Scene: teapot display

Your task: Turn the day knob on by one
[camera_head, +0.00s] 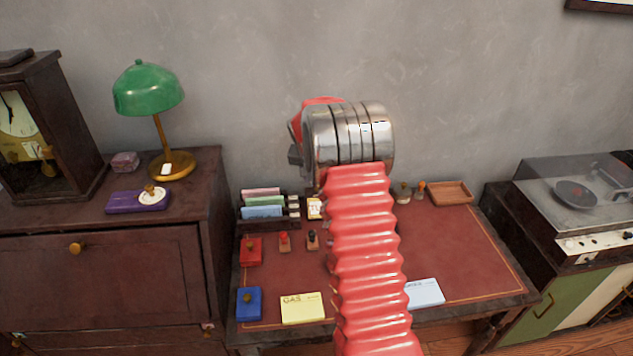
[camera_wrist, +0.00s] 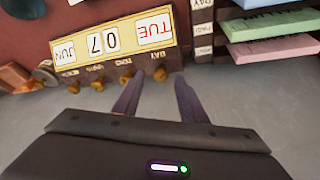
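The yellow desk calendar (camera_wrist: 111,45) appears upside down in the wrist view, its windows reading TUE, 0, 7 and JUN. A row of small brass knobs runs along its edge, with labels above them. The day knob (camera_wrist: 160,74) is at the right end, by the DAY label and the TUE window. My gripper (camera_wrist: 158,80) is open, its two dark fingers apart, with the day knob between or just beyond the tips. I cannot tell whether they touch it. In the head view, my arm hides most of the calendar (camera_head: 314,209) and the gripper.
The tens knob (camera_wrist: 126,76) is close beside the left fingertip. A card rack (camera_head: 262,205) stands left of the calendar. Stamps, ink pads and notepads lie on the red desk (camera_head: 460,240). A green lamp (camera_head: 148,88) stands on the left cabinet, a record player (camera_head: 580,200) at right.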

